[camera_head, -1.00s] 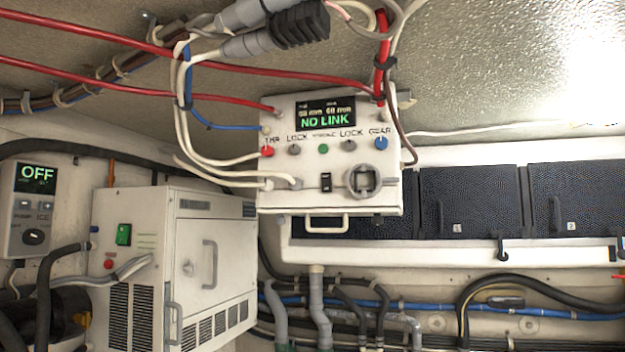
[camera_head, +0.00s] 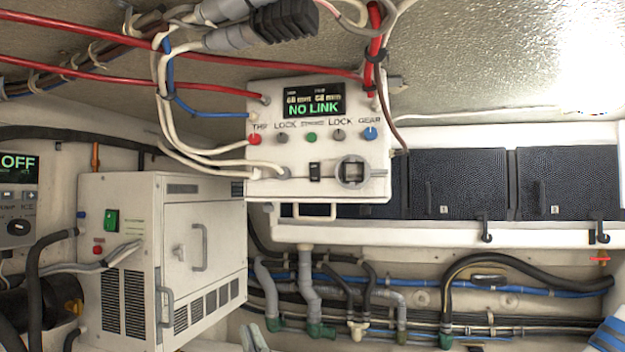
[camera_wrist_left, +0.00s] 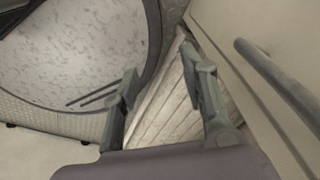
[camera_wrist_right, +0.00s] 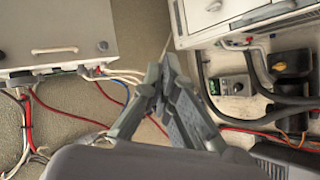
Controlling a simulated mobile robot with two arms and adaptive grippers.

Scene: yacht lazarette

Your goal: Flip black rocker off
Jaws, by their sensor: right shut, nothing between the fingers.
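The black rocker (camera_head: 315,172) sits low on the front of the white control box (camera_head: 262,183), left of a grey ring-framed fitting (camera_head: 353,172). Which way it is tipped is too small to tell. The box display (camera_head: 314,101) reads "NO LINK". My right gripper (camera_head: 252,328) shows only by its fingertips at the bottom edge of the head view, well below the box. In the right wrist view my right gripper (camera_wrist_right: 164,88) is shut and empty, with the box (camera_wrist_right: 60,25) at upper left. My left gripper (camera_wrist_left: 162,90) is open and empty above the floor.
A white cabinet (camera_head: 215,215) with a green switch (camera_head: 111,220) stands left of the box, beside a panel reading "OFF" (camera_head: 18,200). Red cables (camera_head: 200,55) and white cables run into the box. Pipes and hoses (camera_head: 400,300) line the wall below.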

